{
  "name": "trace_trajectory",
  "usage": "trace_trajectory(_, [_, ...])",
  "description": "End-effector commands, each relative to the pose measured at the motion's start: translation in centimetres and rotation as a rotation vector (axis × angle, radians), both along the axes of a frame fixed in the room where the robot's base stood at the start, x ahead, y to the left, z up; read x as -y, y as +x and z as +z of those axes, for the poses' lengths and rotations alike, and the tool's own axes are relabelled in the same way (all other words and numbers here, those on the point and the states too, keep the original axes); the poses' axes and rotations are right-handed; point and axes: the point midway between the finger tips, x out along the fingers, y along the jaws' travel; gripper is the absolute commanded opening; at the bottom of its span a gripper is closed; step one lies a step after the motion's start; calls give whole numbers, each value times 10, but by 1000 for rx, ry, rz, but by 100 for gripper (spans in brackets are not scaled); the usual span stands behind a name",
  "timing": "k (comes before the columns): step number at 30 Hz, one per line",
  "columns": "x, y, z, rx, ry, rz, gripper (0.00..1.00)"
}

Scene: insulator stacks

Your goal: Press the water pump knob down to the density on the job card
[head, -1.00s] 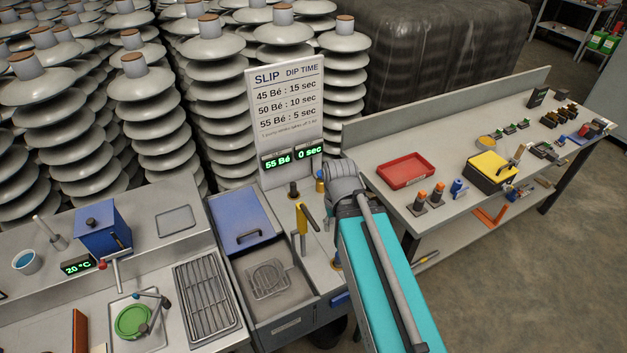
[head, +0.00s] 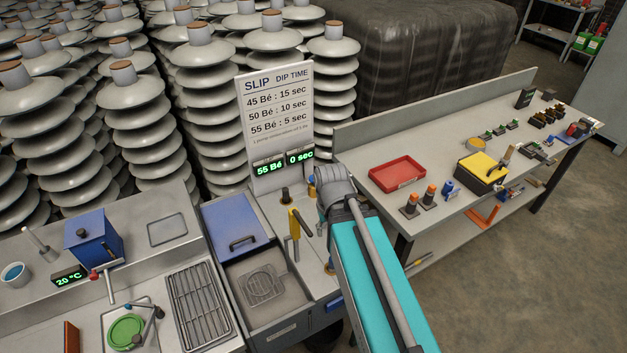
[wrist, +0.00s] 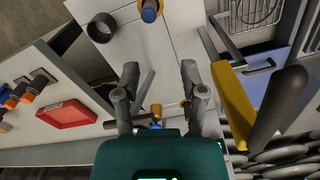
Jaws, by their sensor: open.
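The slip sign (head: 279,118) stands upright at the back of the station; its green displays read 55 Bé and 0 sec. A yellow lever with a dark handle (head: 294,224) stands in front of it, and shows large at the right of the wrist view (wrist: 232,105). A dark knob (head: 285,195) stands behind the lever. In the wrist view, a blue-topped knob (wrist: 150,11) is beyond my fingertips, and a brass piece (wrist: 156,110) shows between the finger bases. My gripper (wrist: 160,72) is open and empty. I cannot tell which knob is the water pump's. No separate job card is identifiable.
A blue lid (head: 236,222) and a slip basin with a wire holder (head: 265,285) lie left of the arm. A red tray (head: 397,173) is on the right bench. Insulator stacks (head: 205,90) stand close behind. The floor at right is clear.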

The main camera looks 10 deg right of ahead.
Motion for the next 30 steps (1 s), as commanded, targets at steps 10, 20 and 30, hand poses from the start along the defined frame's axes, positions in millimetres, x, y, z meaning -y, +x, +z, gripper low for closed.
trace_trajectory(10, [0, 0, 0, 0, 0, 0, 52])
trace_trajectory(20, [0, 0, 0, 0, 0, 0, 0])
trace_trajectory(30, [0, 0, 0, 0, 0, 0, 0])
